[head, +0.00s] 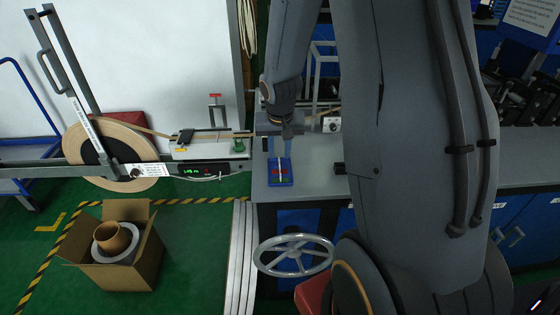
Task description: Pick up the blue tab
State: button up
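A small blue tray (288,183) lies on the grey worktop, with small red, green and pale pieces in it. I cannot make out for certain which of these small shapes is the blue tab. My gripper (279,155) points down at the tray from above, its slim fingers at or just over the tray's far part. The fingers hide part of the tray. At this size I cannot tell whether they are open or shut, or whether they touch anything.
The grey worktop (325,165) has free room right of the tray. A grey handwheel (293,257) stands at its front. Left are a large tape reel (142,145), a rail with a digital display (192,171) and an open cardboard box (125,275) on the green floor.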

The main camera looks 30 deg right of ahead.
jog(key=shift+x, duration=1.3)
grip_shut()
